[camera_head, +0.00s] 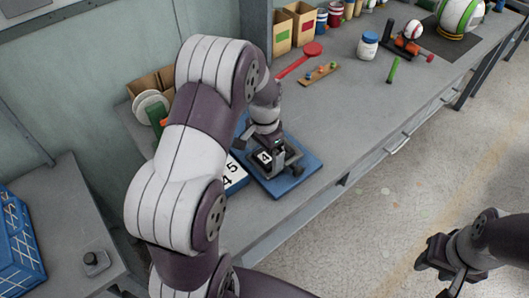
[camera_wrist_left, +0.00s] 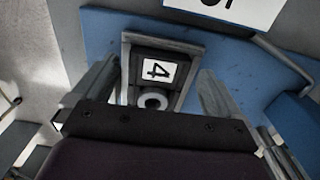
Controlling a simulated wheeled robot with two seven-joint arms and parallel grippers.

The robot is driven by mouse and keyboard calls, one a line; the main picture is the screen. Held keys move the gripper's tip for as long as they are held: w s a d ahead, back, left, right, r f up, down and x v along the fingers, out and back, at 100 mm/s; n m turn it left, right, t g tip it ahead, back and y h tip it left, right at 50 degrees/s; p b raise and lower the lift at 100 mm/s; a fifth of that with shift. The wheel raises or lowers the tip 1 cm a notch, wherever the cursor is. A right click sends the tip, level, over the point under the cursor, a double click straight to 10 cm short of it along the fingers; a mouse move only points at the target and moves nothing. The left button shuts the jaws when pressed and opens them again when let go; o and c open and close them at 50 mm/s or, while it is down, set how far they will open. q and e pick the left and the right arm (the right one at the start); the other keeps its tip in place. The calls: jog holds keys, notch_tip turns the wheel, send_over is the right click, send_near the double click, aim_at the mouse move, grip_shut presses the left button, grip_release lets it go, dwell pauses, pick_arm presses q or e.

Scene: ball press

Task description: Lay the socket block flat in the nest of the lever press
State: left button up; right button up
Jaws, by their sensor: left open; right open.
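A dark block with a white "4" label and a pale ring, which looks like the socket block (camera_wrist_left: 152,99), sits inside a dark raised frame (camera_wrist_left: 166,43) in the left wrist view. I cannot tell if it lies fully flat. The frame, apparently the nest, is on a blue base (camera_head: 305,177) at the table's front edge; the "4" label (camera_head: 264,157) shows in the head view. My left gripper (camera_head: 267,145) is open above it, with the two fingers (camera_wrist_left: 158,88) apart on either side of the block. My right gripper (camera_head: 447,266) is open and empty over the floor.
A white panel with "5" and "4" (camera_head: 233,174) lies left of the base. A red paddle (camera_head: 313,49), a wooden strip with pegs (camera_head: 319,73), a jar (camera_head: 367,45) and a green stick (camera_head: 393,69) lie further back. The table's middle right is clear.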

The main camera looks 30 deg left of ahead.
aim_at(265, 158)
pick_arm(q)
notch_tip(265, 158, up, 11)
jog(key=p, duration=0.1)
jog(key=s+d+f+n, duration=0.2)
jog(key=s+d, duration=0.2)
jog(key=s, duration=0.2)
jog(key=s+d+f+n+t, duration=0.1)
jog(key=s+d+n, duration=0.1)
jog(key=s+d, duration=0.2)
jog(key=s, duration=0.3)
jog(key=shift+s+f, duration=0.25)
jog(key=shift+f, duration=0.15)
jog(key=shift+d, duration=0.1)
